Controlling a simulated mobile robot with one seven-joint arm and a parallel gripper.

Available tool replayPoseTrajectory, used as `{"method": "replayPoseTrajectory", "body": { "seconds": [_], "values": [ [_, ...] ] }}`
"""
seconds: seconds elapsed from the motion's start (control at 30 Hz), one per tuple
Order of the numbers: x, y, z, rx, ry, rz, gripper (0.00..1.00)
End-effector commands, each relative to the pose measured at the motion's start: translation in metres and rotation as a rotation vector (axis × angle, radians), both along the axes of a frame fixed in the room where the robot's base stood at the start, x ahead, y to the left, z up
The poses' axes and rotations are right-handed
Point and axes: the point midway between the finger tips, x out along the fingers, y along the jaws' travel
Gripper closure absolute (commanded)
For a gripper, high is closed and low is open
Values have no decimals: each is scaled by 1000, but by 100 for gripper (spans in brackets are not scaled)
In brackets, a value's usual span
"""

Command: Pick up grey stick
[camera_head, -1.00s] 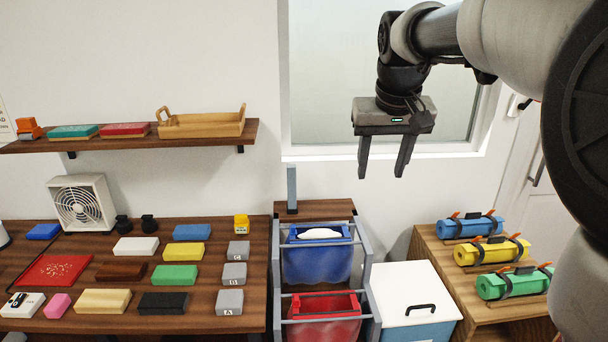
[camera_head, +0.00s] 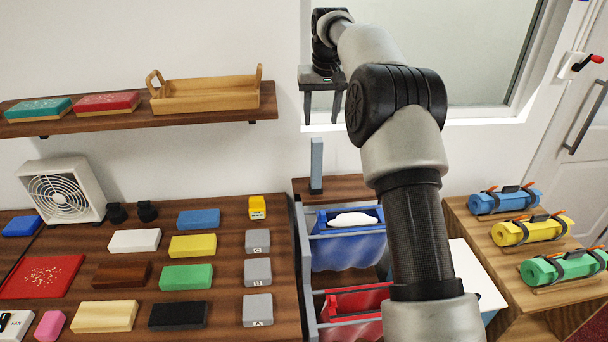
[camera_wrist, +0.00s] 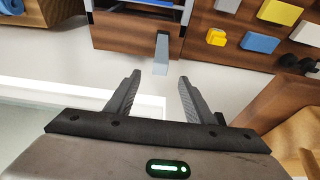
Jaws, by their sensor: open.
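The grey stick (camera_head: 317,165) stands upright on a small wooden stand behind the bins, close to the wall. In the wrist view the grey stick (camera_wrist: 161,54) shows beyond my fingertips, roughly in line with the gap between them. My gripper (camera_head: 322,120) is open and empty, with its fingers pointing down, above the stick in the head view. In the wrist view my gripper (camera_wrist: 159,77) has both fingers apart with nothing between them.
A wooden shelf (camera_head: 110,123) with a wooden tray (camera_head: 208,95) is at left. Below it is a counter (camera_head: 225,325) with coloured blocks and a fan (camera_head: 63,191). Blue (camera_head: 345,250) and red (camera_head: 350,303) bins stand in front of the stick. Rolled mats lie at right.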

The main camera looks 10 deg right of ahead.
Motion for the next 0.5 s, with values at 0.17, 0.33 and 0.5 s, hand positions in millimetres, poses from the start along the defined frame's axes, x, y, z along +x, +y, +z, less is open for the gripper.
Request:
{"method": "replayPoseTrajectory", "body": {
  "seconds": [0.17,0.33,0.5],
  "values": [
    [8,0,-28,0,4,-1,52],
    [19,0,-63,0,4,-1,52],
    [29,0,-95,0,3,0,52]
  ]
}}
